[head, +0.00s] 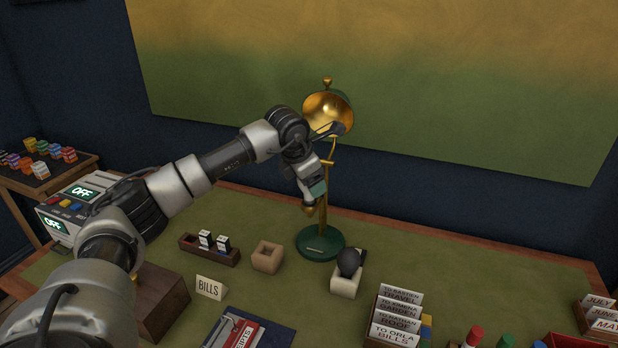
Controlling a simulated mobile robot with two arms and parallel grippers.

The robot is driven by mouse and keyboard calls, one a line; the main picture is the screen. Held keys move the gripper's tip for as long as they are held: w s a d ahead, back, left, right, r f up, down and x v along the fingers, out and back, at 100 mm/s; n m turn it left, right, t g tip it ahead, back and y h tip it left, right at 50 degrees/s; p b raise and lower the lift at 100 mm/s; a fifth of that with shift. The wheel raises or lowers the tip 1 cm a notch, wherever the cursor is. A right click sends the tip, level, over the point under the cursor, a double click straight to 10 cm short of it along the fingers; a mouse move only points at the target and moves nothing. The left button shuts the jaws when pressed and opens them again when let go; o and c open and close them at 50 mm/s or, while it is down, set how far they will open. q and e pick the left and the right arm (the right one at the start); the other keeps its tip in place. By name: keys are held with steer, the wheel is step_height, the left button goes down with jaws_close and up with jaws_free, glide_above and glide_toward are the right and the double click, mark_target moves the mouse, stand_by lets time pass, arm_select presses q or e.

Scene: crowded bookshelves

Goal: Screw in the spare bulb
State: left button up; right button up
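A desk lamp with a brass shade (323,110) and a round green base (320,243) stands on the green desk top. My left gripper (313,200) points down in front of the lamp's stem, below the shade. A small brass-coloured bit shows at its tips; I cannot tell whether it is held or part of the lamp. A dark, round bulb-like thing (349,262) sits in a cream block (345,286) right of the base. A wooden block with an empty square hollow (267,257) stands left of it.
Card files (396,318) and coloured-capped items stand front right. The desk right of the lamp is clear.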

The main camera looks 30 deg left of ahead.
arm_select(q)
steer(key=shift+o, duration=1.3)
steer(key=n+y, duration=0.2)
steer(key=n, duration=0.3)
steer(key=shift+d, duration=0.1)
steer(key=n+g+y, duration=0.1)
steer(key=n+y, duration=0.1)
steer(key=n, duration=0.2)
steer(key=n+g, duration=0.1)
steer(key=n, duration=0.2)
steer(key=shift+y, duration=0.3)
steer(key=n+g, duration=0.1)
steer(key=n, duration=0.2)
steer(key=n+g+p, duration=0.1)
steer(key=n, duration=0.3)
steer(key=shift+d+r+g+y+p, duration=0.1)
steer(key=shift+r+g+y+p, duration=0.05)
steer(key=shift+g+y+p, duration=0.2)
steer(key=n+g, duration=0.1)
steer(key=n, duration=0.1)
steer(key=shift+n+p, duration=0.4)
steer(key=shift+n+g, duration=0.35)
steer(key=shift+n, duration=0.15)
